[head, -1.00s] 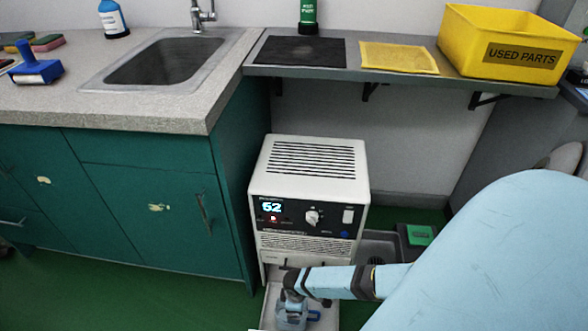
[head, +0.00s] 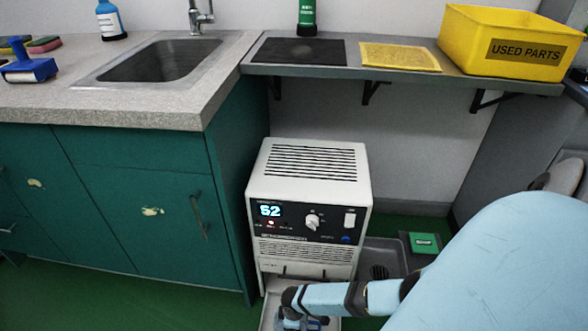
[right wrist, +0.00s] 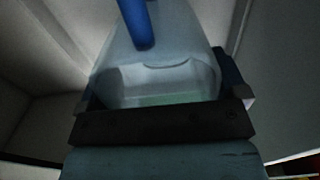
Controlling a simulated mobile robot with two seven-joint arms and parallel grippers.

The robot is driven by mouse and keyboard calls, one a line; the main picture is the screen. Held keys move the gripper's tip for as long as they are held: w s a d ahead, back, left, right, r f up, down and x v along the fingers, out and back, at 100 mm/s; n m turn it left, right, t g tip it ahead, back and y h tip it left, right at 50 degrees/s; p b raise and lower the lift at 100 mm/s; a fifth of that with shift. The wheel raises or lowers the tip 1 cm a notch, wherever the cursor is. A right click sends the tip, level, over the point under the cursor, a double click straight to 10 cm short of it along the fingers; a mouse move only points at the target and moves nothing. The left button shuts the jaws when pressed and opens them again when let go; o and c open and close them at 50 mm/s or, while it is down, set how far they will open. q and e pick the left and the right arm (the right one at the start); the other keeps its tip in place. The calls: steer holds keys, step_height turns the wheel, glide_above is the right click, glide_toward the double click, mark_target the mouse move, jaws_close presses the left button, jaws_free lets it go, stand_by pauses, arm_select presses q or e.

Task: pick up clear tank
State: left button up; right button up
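The clear tank (right wrist: 165,85) is a pale, see-through box with a blue bar-like part (right wrist: 138,25) above it. It fills the middle of the right wrist view, with a faint greenish band low inside. In the head view the tank (head: 290,322) shows at the bottom edge, in front of the white machine, partly hidden by my right arm. My right gripper (right wrist: 165,108) has its fingers wide apart on either side of the tank's near end. Whether they touch its walls is unclear. My left gripper is not in view.
The white machine (head: 308,190) with a lit display stands on the green floor. Teal cabinets (head: 125,205) are left of it. A grey shelf (head: 400,72) overhangs behind, carrying a yellow bin (head: 510,45). A dark grey tray (head: 385,252) and green-labelled item (head: 424,242) lie right.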

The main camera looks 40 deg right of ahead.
steer(key=shift+c, duration=0.5)
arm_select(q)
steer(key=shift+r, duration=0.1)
arm_select(e)
steer(key=shift+r, duration=0.1)
arm_select(q)
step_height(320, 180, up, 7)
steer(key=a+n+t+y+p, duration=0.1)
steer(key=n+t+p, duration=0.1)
steer(key=p, duration=0.8)
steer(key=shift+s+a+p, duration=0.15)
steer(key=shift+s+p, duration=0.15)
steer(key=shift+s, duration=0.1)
arm_select(e)
step_height(320, 180, up, 20)
steer(key=shift+s+d, duration=0.1)
